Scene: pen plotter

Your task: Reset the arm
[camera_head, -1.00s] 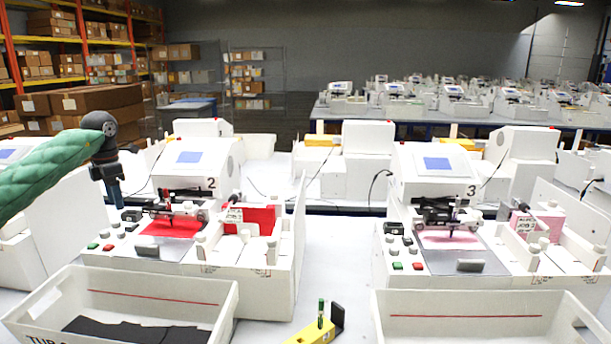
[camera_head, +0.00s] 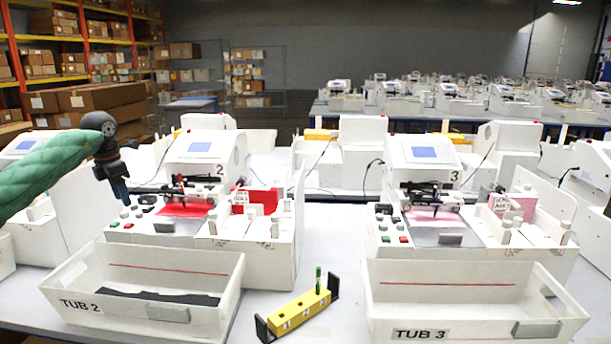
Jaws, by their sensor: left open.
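My left gripper (camera_head: 123,200) comes in from the left on a green padded arm. It is open and empty, pointing down near the left front of plotter 2 (camera_head: 203,148). Plotter 2 has a blue screen, a dark pen carriage (camera_head: 188,188) over a red sheet (camera_head: 184,210), and a control panel with green and red buttons (camera_head: 120,224). The gripper appears close to this panel; whether it touches is unclear. Plotter 3 (camera_head: 424,152), to the right, has a similar carriage over a pink sheet (camera_head: 432,214). My right gripper is out of view.
Tub 2 (camera_head: 125,316), holding dark sheets, and tub 3 (camera_head: 465,333) stand in front of the plotters. Between them lies a yellow holder (camera_head: 300,309) with black ends and a green pen upright in it. Bare table shows around it. Shelves with boxes stand behind left.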

